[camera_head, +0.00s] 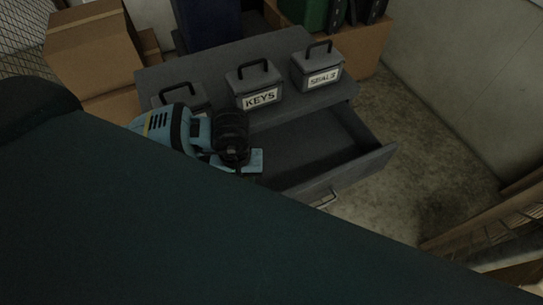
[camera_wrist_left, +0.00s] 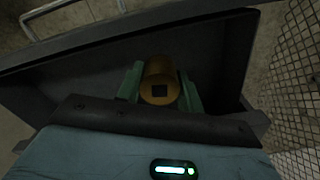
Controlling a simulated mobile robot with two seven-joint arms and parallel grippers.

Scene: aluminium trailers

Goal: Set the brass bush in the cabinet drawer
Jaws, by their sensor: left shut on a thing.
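The cabinet (camera_head: 290,45) stands ahead with its drawer (camera_head: 377,157) pulled open, and the bare drawer floor shows on the right side. My left gripper (camera_head: 255,160) is over the left part of the open drawer in the head view; its fingertips are hard to make out there. In the left wrist view my left gripper (camera_wrist_left: 160,88) is shut on the brass bush (camera_wrist_left: 160,72), a short gold cylinder with a dark square mark on its end. The drawer (camera_wrist_left: 215,50) surrounds it in that view. The bush is hidden in the head view. My right gripper is not in view.
Grey lidded boxes stand on the cabinet top, one marked KEYS (camera_head: 257,88) and one marked SEALS (camera_head: 318,70); another is partly behind my arm. Cardboard boxes (camera_head: 92,45) are at the left. Bare floor (camera_head: 425,130) lies right of the drawer; wooden slats (camera_head: 490,222) stand at far right.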

